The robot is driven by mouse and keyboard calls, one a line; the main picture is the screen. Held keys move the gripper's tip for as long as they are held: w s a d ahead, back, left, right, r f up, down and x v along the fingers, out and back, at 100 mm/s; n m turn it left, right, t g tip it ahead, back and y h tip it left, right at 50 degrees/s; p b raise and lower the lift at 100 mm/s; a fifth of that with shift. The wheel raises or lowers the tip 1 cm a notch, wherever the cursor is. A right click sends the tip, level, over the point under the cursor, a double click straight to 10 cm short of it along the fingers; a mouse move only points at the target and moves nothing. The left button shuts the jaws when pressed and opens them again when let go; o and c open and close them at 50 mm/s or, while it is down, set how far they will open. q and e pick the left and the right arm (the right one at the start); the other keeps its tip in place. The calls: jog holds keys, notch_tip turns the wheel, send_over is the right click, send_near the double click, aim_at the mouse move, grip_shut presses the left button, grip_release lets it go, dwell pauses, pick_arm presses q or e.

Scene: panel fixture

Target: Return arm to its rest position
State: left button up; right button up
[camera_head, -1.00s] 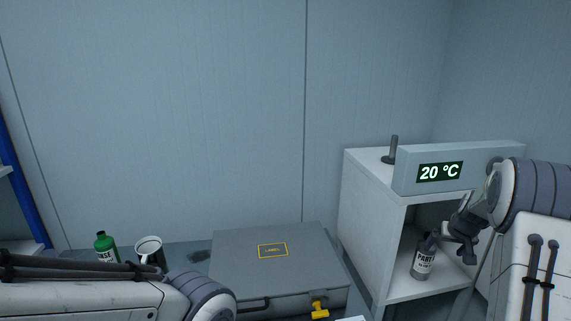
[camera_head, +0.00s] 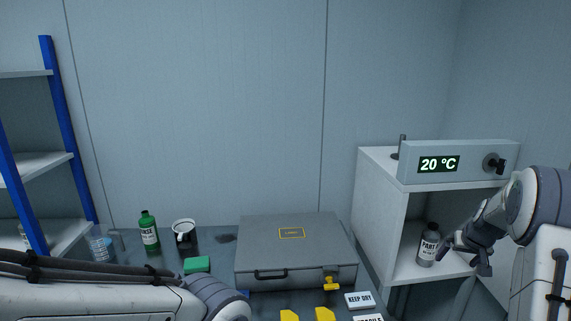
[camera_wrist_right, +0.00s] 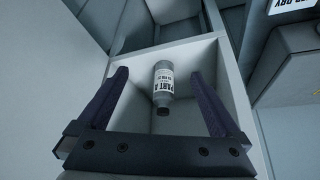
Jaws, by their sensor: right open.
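My right gripper (camera_head: 464,258) is open and empty, in front of the open side of the white cabinet (camera_head: 377,200). In the right wrist view, its two dark fingers (camera_wrist_right: 158,75) are spread wide. A grey bottle (camera_head: 429,245) with a white "PART A" label stands upright inside the cabinet, to the left of the gripper and apart from it. The bottle also shows in the right wrist view (camera_wrist_right: 163,82), between the fingers but farther off. My left arm crosses the lower left of the head view; its gripper is not in view.
A grey case (camera_head: 262,232) with a yellow latch lies shut on the table. A blue-framed shelf (camera_head: 60,130) stands at left.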

jog(key=s+a+r+n+y, duration=0.1)
jog(key=a+r+n+y, duration=0.15)
jog(key=a, duration=1.45)
jog(key=s+a+r+n+g+y, duration=0.1)
jog(key=s+a+r+n, duration=0.1)
jog(key=s+a, duration=0.6)
jog(key=s+a+r+n+g, duration=0.15)
jog(key=s+a, duration=0.25)
jog(key=a, duration=0.8)
jog(key=s+a+f+n+g, duration=0.1)
jog(key=s+a+n, duration=0.1)
jog(key=s, duration=1)
jog(key=s+a+n+g, duration=0.2)
jog(key=s+a+n, duration=0.1)
jog(key=s, duration=0.8)
jog(key=shift+s+a+f, duration=0.35)
jog(key=shift+s+a, duration=0.05)
jog(key=shift+a, duration=0.25)
jog(key=shift+h, duration=0.25)
jog(key=shift+c, duration=0.3)
